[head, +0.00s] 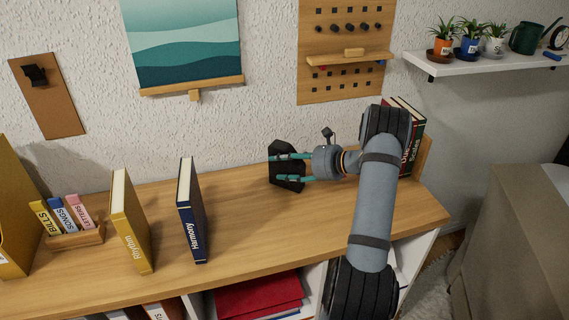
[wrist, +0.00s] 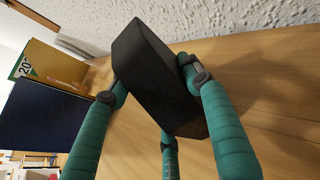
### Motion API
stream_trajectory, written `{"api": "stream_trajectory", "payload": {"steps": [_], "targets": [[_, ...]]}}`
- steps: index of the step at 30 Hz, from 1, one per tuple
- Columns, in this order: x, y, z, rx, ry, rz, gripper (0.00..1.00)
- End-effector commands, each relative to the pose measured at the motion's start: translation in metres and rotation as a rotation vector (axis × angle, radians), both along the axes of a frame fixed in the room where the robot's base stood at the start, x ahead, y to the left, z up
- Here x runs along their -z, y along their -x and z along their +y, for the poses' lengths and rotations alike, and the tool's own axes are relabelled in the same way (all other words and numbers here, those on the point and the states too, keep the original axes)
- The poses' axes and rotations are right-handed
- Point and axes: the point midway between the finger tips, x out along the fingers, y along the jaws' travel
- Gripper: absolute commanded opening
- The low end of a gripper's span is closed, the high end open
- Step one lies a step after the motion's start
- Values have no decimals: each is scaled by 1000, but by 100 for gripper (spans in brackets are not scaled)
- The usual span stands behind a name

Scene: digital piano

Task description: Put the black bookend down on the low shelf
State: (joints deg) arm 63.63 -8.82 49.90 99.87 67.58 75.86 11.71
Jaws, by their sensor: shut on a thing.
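The black bookend (head: 287,149) is at the middle right of the low wooden shelf top (head: 240,200), near the wall. In the wrist view the bookend (wrist: 152,75) is a dark block standing tilted in the picture. My gripper (head: 282,168) has teal fingers shut on it, reaching in from the right. In the wrist view the fingers of my gripper (wrist: 155,90) close around it from both sides and below. Its lower edge looks close to the wood, but I cannot tell whether it touches.
The yellow Rhythm book (head: 132,225) and the navy Harmony book (head: 192,215) stand upright to the left. A wooden box (head: 75,239) with small files is further left. Red and dark books (head: 417,130) stand at the right end, behind my arm. Bare wood lies between Harmony and the bookend.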

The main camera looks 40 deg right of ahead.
Motion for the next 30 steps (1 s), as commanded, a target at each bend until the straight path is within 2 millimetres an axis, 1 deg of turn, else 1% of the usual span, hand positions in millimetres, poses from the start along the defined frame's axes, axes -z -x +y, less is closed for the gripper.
{"api": "stream_trajectory", "payload": {"steps": [6, 14, 15, 24, 30], "targets": [[-2, -1, -1, 1, 0, -5, 0], [6, -1, 0, 1, 0, -4, 0], [6, 0, 0, -1, 0, 0, 51], [6, 0, 0, -1, 0, 0, 67], [6, 0, 0, 0, 0, 0, 67]]}}
